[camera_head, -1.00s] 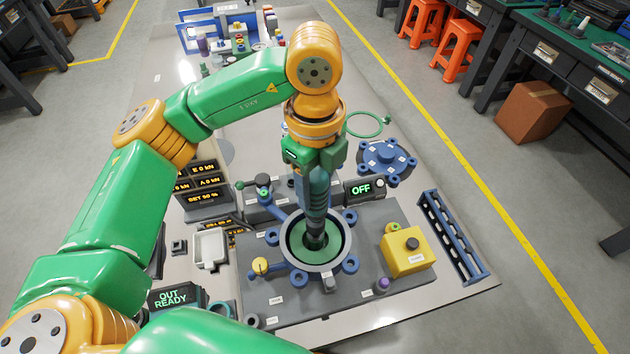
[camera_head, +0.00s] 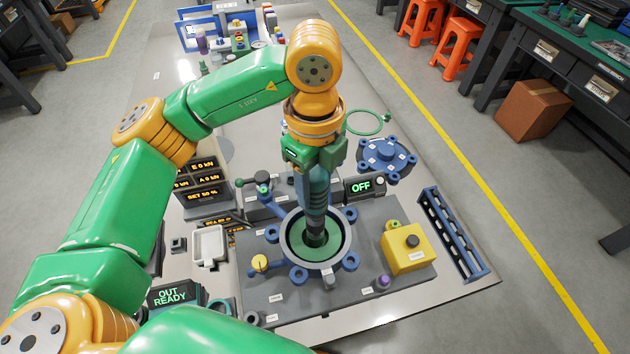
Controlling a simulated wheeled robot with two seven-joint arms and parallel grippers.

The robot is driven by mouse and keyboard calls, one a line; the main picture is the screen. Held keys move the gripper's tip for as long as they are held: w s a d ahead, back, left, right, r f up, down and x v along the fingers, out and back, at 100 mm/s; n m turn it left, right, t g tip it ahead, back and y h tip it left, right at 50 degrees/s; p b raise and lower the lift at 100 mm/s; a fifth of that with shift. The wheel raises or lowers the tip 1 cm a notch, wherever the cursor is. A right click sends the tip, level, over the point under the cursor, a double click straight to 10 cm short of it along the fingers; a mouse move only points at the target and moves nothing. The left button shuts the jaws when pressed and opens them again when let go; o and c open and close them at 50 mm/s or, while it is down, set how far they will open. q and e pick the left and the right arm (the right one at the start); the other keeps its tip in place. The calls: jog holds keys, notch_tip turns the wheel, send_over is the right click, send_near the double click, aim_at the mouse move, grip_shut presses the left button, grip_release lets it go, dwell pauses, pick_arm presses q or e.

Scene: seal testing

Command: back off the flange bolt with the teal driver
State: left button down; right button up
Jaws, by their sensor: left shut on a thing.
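My left gripper (camera_head: 316,155) is shut on the teal driver (camera_head: 316,190), which hangs nearly upright below it. The driver's dark lower end (camera_head: 315,237) reaches down inside the round grey flange ring (camera_head: 288,250), over its green inner face. The ring has several blue bolt lugs around it, one of them a front right lug (camera_head: 350,262). I cannot tell whether the driver tip touches anything, and no bolt shows under it. My right gripper is not in view; a green arm part of mine fills the bottom edge.
A yellow button box (camera_head: 405,262) stands right of the ring, with a blue slotted rack (camera_head: 455,235) beyond it. A blue lugged cover (camera_head: 385,157) lies behind. Displays read OFF (camera_head: 365,188) and OUT READY (camera_head: 174,296). A white tray (camera_head: 209,246) sits left.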

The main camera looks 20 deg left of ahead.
aim_at(315, 173)
pick_arm(q)
jog(key=shift+f+b, duration=0.65)
jog(key=shift+f, duration=0.05)
jog(key=shift+s, duration=0.25)
dwell(1.5)
jog(key=shift+w+r+b, duration=0.1)
jog(key=shift+r+b, duration=0.2)
jog(key=shift+b, duration=0.15)
dwell(2.0)
jog(key=shift+r, duration=0.1)
jog(key=shift+w+r+p, duration=0.25)
jog(key=shift+r+p, duration=0.8)
notch_tip(315, 173, up, 3)
jog(key=shift+s+p, duration=0.15)
jog(key=shift+p, duration=1)
jog(key=shift+f, duration=0.1)
